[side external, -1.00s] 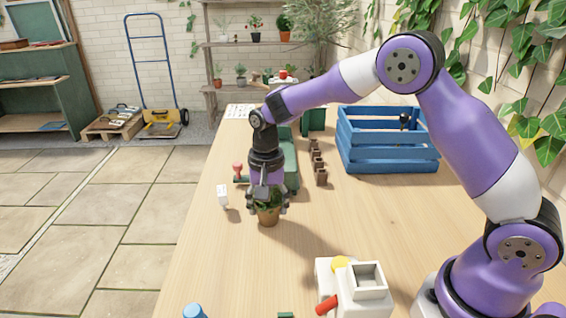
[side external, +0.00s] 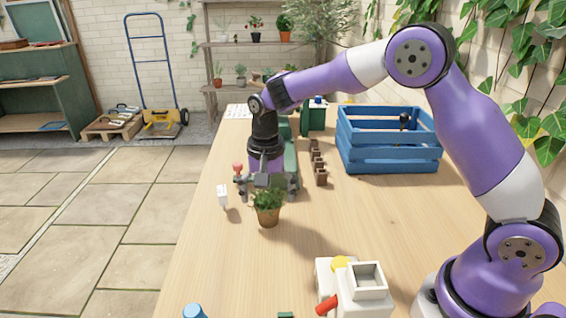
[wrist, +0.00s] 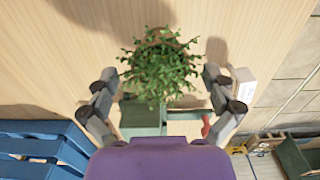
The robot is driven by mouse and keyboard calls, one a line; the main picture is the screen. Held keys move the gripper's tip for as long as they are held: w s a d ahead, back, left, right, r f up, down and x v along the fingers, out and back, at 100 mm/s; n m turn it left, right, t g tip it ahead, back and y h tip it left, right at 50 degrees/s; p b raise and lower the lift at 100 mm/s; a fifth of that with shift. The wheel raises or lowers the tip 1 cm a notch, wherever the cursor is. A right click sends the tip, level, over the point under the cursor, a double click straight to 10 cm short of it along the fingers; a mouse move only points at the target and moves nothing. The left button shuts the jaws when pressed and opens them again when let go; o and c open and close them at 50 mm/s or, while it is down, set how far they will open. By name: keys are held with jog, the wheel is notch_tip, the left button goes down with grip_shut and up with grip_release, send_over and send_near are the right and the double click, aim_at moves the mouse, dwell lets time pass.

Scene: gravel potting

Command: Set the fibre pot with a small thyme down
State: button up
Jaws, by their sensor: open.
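The fibre pot (side external: 268,216) is brown and stands upright on the wooden table, with the small bushy green thyme (side external: 267,197) in it. In the wrist view the thyme (wrist: 160,66) is seen from above at the top middle and hides most of the pot. My gripper (side external: 269,190) is open and empty. It sits just behind and above the plant in the side view, its fingers spread wide. In the wrist view the fingertips of my gripper (wrist: 161,80) lie on either side of the foliage, with gaps between.
A blue crate (side external: 388,155) stands at the right back. Several small brown pots (side external: 318,163) stand in a row beside a green case (side external: 291,160). A white device with a red handle (side external: 352,290) is at the front. A small white item (side external: 223,196) stands left. Table right of the pot is clear.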

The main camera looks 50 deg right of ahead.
aim_at(267, 194)
notch_tip(267, 194, up, 9)
jog(key=shift+f, duration=0.2)
jog(key=s+d+r+n+t, duration=0.25)
jog(key=s+r+n, duration=0.35)
jog(key=s, duration=0.5)
jog(key=s+f+n+t, duration=0.2)
jog(key=s+n+t, duration=0.1)
jog(key=s, duration=0.4)
jog(key=shift+d, duration=0.35)
